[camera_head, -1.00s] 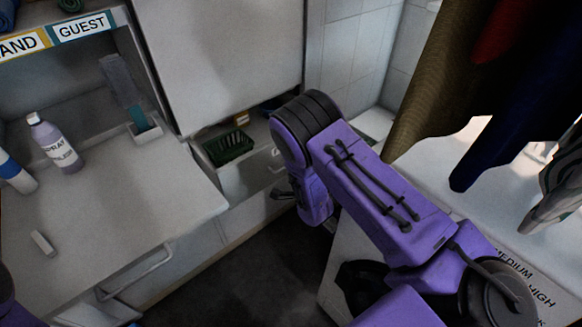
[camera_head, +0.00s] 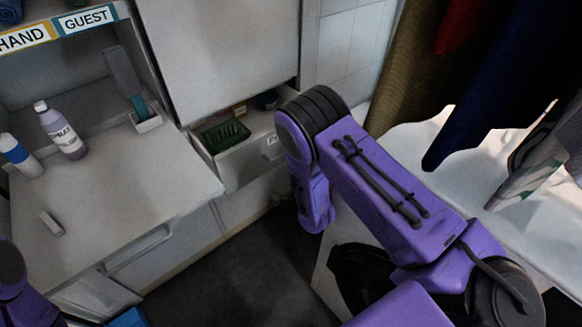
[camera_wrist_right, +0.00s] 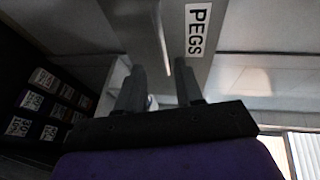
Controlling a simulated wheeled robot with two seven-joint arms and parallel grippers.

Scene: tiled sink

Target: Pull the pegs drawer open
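The pegs drawer (camera_head: 245,165) stands pulled out in the head view, with a green basket (camera_head: 225,135) inside it. Its front with the PEGS label (camera_wrist_right: 198,30) fills the top of the right wrist view. A pale bar that looks like the drawer handle (camera_wrist_right: 153,35) runs beside the label. My right gripper (camera_wrist_right: 160,85) has its two fingers apart, close to the drawer front, and nothing is clearly clamped between them. In the head view my forearm hides this gripper. Only part of my left arm shows at the lower left, and its gripper is out of view.
A white surface (camera_head: 480,190) with hanging cloths (camera_head: 500,80) above stands at the right. Dark floor (camera_head: 240,275) lies clear between them.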

